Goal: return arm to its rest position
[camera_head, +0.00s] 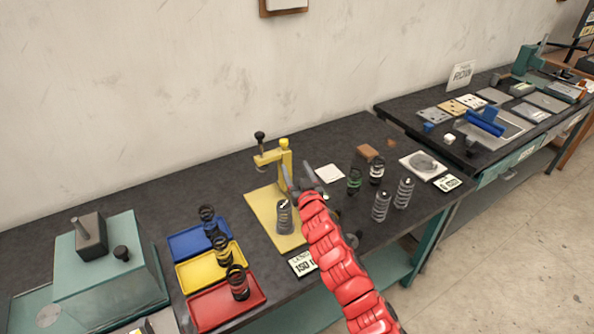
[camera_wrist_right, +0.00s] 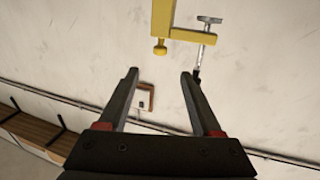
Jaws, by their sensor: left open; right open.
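My right arm (camera_head: 335,250), red and segmented, reaches in from the lower right of the head view. Its gripper (camera_head: 297,186) is beside the yellow press (camera_head: 286,158), above the yellow base plate (camera_head: 262,205). In the right wrist view the gripper's two fingers (camera_wrist_right: 160,74) are spread, with nothing between them. Part of the yellow press (camera_wrist_right: 160,25) shows beyond the fingertips. A dark grey spring (camera_head: 284,217) stands upright on the yellow plate, just below and left of the gripper. My left gripper is not in view.
Blue (camera_head: 188,246), yellow (camera_head: 196,272) and red trays (camera_head: 215,310) each hold a spring. Several springs (camera_head: 381,207) stand right of the arm. A teal machine (camera_head: 105,270) stands at the left. A second table (camera_head: 400,103) is at the right. The wall is close behind.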

